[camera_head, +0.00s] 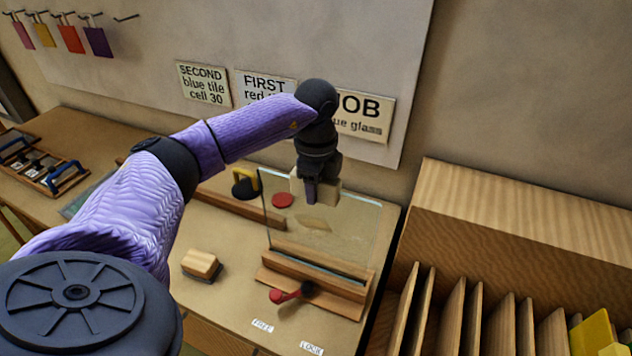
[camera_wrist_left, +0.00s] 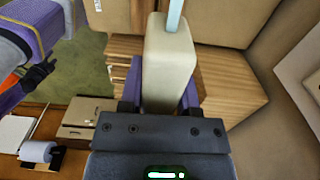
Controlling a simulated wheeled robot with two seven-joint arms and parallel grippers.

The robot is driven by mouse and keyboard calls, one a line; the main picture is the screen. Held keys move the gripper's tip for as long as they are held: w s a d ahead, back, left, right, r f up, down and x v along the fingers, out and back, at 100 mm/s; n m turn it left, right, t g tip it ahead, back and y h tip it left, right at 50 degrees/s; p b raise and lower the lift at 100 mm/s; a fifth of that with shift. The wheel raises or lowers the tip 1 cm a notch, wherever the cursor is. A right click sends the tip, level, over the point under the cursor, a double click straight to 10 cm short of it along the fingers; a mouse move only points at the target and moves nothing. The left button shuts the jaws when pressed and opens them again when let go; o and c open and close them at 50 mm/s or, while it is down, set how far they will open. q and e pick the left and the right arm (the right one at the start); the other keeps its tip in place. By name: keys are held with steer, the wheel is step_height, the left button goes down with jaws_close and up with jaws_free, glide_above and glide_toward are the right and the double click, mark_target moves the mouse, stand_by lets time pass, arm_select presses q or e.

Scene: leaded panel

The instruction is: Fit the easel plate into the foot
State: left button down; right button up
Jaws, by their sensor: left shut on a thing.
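The easel plate is a clear glass sheet (camera_head: 350,222) with a cream block (camera_head: 329,184) at its top edge. It stands roughly upright over the wooden foot (camera_head: 312,290) on the bench. Its lower edge meets the foot's rails, but I cannot tell whether it sits in the slot. My left gripper (camera_head: 311,196) is shut on the cream block, which also fills the jaws in the left wrist view (camera_wrist_left: 168,70). A red-knobbed lever (camera_head: 285,295) is on the foot's front, near the FREE label (camera_head: 262,326). My right gripper (camera_wrist_left: 40,74) shows small at the wrist view's left; its jaws are unclear.
A wooden-backed brush or block (camera_head: 201,264) lies left of the foot. A red disc (camera_head: 282,200) and a yellow-and-black tool (camera_head: 245,184) are behind. A slotted wooden rack (camera_head: 500,310) stands right.

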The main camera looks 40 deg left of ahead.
arm_select(q)
steer(key=shift+f+b, duration=1.1)
steer(key=shift+f, duration=0.7)
stand_by(0.4)
steer(key=shift+c, duration=1.2)
jaws_free()
